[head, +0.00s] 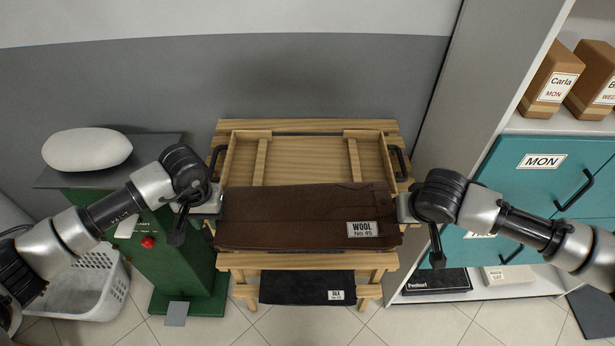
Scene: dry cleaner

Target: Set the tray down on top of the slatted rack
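The tray (310,158) is shallow pale wood with black handles on its left and right sides. It is over the slatted rack (310,125), whose slats show behind it and at its sides; I cannot tell whether they touch. A folded brown cloth labelled WOOL No 45 (290,215) covers the tray's front part and hides its front wall. My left gripper (213,201) is at the cloth's left end, just in front of the left handle. My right gripper (403,207) is at the right end, just in front of the right handle. Their finger gaps are not clear.
A dark folded cloth (307,287) lies on the rack's lower level. A green machine (180,262) with a white bundle (87,149) on top and a white basket (88,285) stand left. A teal cabinet (508,170) and shelf unit stand close on the right.

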